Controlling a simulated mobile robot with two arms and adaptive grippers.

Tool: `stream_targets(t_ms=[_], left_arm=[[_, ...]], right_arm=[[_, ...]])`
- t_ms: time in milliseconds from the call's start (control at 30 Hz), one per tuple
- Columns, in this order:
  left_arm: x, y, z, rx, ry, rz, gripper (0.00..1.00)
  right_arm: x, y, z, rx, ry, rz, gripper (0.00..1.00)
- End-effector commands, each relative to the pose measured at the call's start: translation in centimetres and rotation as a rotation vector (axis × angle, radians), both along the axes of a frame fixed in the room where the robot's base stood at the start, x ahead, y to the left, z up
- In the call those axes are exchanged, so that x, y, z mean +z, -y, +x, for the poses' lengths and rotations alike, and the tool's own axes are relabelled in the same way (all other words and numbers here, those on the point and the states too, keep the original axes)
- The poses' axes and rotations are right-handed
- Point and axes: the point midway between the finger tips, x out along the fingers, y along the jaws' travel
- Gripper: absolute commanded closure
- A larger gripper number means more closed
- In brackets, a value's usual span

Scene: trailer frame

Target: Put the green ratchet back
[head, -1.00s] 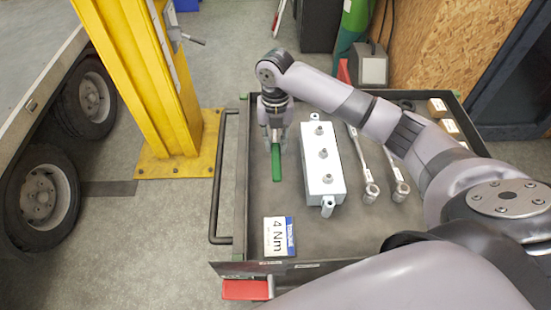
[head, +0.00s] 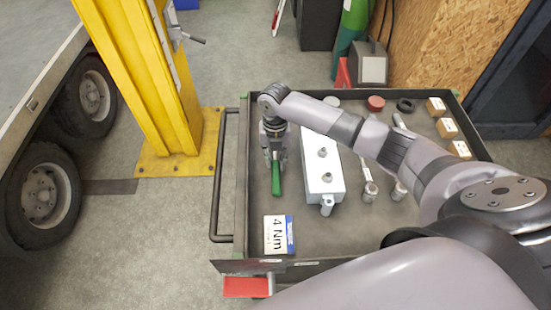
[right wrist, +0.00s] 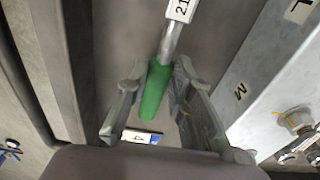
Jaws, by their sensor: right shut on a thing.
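The green ratchet's handle (head: 276,181) points toward the near side of the tool tray (head: 340,235), left of the grey metal block (head: 322,176). My right gripper (head: 274,155) is shut on the green ratchet from above. In the right wrist view, the green handle (right wrist: 153,92) lies between the fingers (right wrist: 156,80), and its steel shaft with a "21" label runs up out of the picture. I cannot tell whether it touches the tray floor. A "4 Nm" card (head: 276,236) lies nearer. My left gripper is not in view.
Two steel wrenches (head: 369,192) (head: 398,190) lie right of the block, partly under my arm. Small boxes (head: 446,127), a red lid (head: 376,102) and a black ring (head: 405,105) sit at the tray's far right. A yellow post (head: 140,80) stands left. The tray floor around the card is bare.

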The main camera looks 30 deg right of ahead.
Motion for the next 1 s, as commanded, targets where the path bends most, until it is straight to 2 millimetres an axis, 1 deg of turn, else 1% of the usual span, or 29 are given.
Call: stream_targets(t_ms=[33, 333, 567, 667, 767, 867, 1000], left_arm=[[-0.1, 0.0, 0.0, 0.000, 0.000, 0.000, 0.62], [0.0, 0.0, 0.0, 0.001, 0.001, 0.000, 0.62], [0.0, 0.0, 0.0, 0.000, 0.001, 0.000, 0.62], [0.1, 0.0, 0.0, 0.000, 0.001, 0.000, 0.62], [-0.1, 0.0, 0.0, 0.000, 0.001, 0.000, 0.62], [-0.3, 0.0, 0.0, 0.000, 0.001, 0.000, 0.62], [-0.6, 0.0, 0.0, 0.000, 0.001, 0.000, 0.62]], right_arm=[[-0.2, 0.0, 0.0, 0.000, 0.000, 0.000, 0.78], [-0.1, 0.0, 0.0, 0.000, 0.000, 0.000, 0.59], [-0.1, 0.0, 0.0, 0.000, 0.000, 0.000, 0.59], [0.2, 0.0, 0.0, 0.000, 0.000, 0.000, 0.59], [1.1, 0.1, 0.2, 0.001, 0.004, 0.001, 0.59], [2.8, 0.1, 0.4, 0.001, 0.005, 0.001, 0.59], [5.9, 0.3, 0.7, 0.001, 0.005, 0.000, 0.59]])
